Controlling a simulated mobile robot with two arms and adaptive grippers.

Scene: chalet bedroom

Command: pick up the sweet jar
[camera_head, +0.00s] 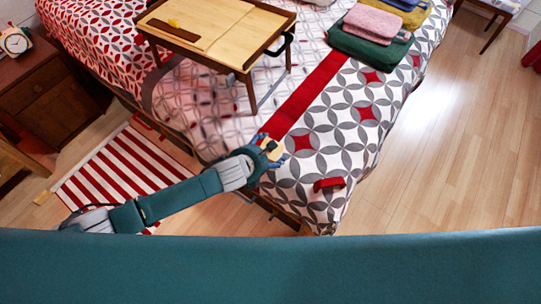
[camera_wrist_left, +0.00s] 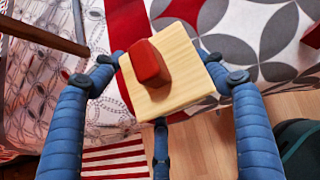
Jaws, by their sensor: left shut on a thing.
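The sweet jar shows as a pale wooden square top with a red block-shaped knob, in the left wrist view (camera_wrist_left: 178,88). In the head view it is a small wooden patch (camera_head: 272,149) at the end of my left arm, over the foot of the bed. Its body below the top is hidden. My left gripper (camera_head: 270,147) is shut on it, with blue fingers on both sides and one at the front in the left wrist view (camera_wrist_left: 160,85). I cannot tell whether the jar touches the bed. My right gripper is not in view.
The bed (camera_head: 345,150) has a patterned cover and a red stripe. A wooden bed tray (camera_head: 235,45) stands behind my gripper. Folded cloths (camera_head: 365,45) lie at the back right. A small red thing (camera_head: 329,184) lies at the bed's front edge. Floor (camera_head: 450,150) is clear at right.

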